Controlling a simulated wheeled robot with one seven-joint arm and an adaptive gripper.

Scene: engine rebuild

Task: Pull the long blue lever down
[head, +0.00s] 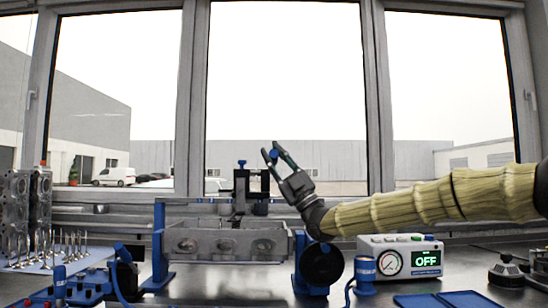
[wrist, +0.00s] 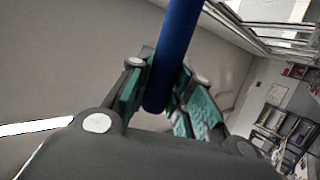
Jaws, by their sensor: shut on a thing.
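The long blue lever shows in the wrist view as a thick blue bar (wrist: 176,50) that runs from the top edge down between my fingers, its rounded end near the palm. My gripper (wrist: 165,88) is shut on it, with a green-padded finger on each side. In the head view my gripper (head: 271,150) is raised in front of the middle window, pointing up and left. A small blue part of the lever (head: 274,155) shows between its fingers. The rest of the lever is hard to make out there.
A black press-like stand (head: 241,188) with a blue top is left of my gripper. A grey engine block (head: 225,243) sits in a blue-ended stand below. A gauge box reading OFF (head: 400,258) stands under my arm.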

